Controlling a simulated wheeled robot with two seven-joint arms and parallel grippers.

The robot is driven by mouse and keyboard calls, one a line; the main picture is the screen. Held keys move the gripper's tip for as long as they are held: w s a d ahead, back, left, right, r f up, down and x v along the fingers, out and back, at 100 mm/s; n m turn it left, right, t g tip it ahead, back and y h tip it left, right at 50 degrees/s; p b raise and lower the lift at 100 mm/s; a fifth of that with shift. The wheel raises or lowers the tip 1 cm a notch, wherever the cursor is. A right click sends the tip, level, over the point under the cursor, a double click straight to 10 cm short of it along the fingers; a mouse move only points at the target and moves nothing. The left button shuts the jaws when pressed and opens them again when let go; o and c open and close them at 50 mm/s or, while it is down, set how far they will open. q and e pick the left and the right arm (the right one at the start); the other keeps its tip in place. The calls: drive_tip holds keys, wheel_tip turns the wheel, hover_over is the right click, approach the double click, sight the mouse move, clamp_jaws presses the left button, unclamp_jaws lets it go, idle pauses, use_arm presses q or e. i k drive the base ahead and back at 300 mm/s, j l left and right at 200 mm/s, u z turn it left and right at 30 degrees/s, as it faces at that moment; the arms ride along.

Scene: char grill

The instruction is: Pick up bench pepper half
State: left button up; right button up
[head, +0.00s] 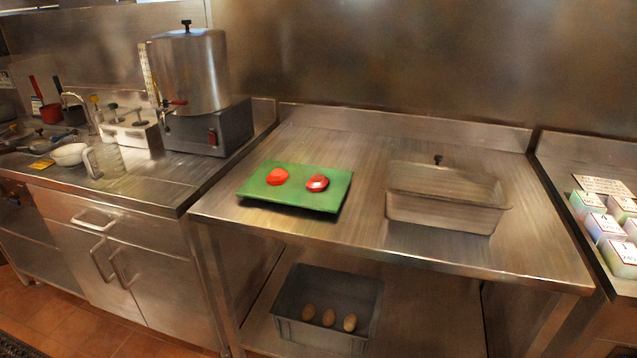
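Two red pieces that look like pepper halves lie apart on a green board on the steel bench. The left pepper half (277,176) shows a smooth, plain red surface. The right pepper half (317,183) is darker red with a pale patch. The green board (294,199) lies flat on the left part of the bench (365,237). Neither of my grippers shows in the head view, so I cannot tell their state.
A steel pan (445,213) with a black-knobbed lid stands right of the board. A large boiler (190,75) stands back left. A grey crate (325,333) with several brown oval items is on the shelf below. Labelled tubs (606,228) stand far right. The bench front is clear.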

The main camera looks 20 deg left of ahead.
sight(317, 183)
drive_tip(key=j+z, duration=0.15)
drive_tip(key=j, duration=0.3)
drive_tip(key=k+j+z, duration=0.15)
drive_tip(key=j, duration=0.3)
drive_tip(key=j+z, duration=0.2)
drive_tip(key=j, duration=0.25)
